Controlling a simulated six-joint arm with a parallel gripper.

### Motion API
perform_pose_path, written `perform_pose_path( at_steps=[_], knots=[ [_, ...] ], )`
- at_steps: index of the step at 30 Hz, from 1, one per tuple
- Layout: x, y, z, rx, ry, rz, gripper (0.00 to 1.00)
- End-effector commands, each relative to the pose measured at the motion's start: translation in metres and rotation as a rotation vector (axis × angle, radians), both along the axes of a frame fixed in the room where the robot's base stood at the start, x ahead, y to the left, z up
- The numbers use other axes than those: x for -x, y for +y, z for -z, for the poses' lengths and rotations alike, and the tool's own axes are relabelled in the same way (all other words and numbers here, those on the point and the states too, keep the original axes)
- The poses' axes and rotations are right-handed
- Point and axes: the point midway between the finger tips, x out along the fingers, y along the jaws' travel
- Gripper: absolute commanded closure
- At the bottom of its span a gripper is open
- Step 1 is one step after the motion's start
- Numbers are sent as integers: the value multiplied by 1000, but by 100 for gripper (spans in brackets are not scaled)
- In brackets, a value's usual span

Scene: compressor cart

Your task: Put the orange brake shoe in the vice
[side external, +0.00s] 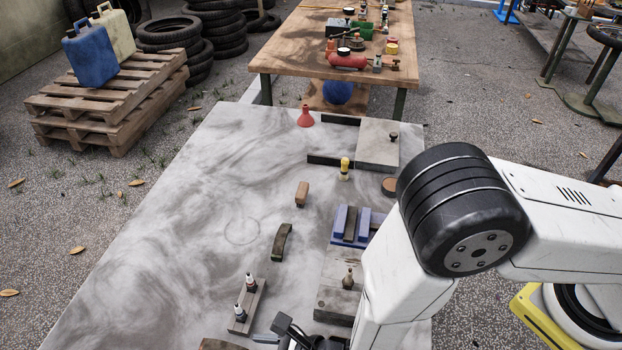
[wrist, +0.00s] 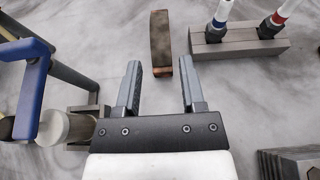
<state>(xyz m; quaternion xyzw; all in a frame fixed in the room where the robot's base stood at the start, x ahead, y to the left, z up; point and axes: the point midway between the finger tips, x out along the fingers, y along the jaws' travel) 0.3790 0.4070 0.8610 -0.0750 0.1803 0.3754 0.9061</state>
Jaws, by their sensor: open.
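In the wrist view, a curved brake shoe (wrist: 160,40) with a dark brown face and orange-brown sides lies on the grey table. Its near end is just beyond my gripper (wrist: 158,70), roughly between the fingertips in the picture. My gripper is open and empty. In the side view the gripper is at the bottom edge, mostly hidden by my arm, and a brown piece (side external: 225,345) that seems to be this shoe is cut off there. What looks like the vice, with blue upright jaws (side external: 345,222), stands right of centre, partly behind my arm.
A blue-framed tool (wrist: 32,85) is at left in the wrist view. A dark curved piece (side external: 282,242) and a brown block (side external: 301,194) lie on the table. The table's left side is clear.

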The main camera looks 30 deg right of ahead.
Motion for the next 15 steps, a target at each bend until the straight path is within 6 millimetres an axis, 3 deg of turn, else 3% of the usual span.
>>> perform_pose_path(
  at_steps=[8, 11, 15],
  knots=[
    [-21, -16, -9, 0, 10, 106, 49],
    [-41, -35, -18, -3, 23, 218, 49],
    [-74, -75, -34, -15, 54, 439, 49]
  ],
)
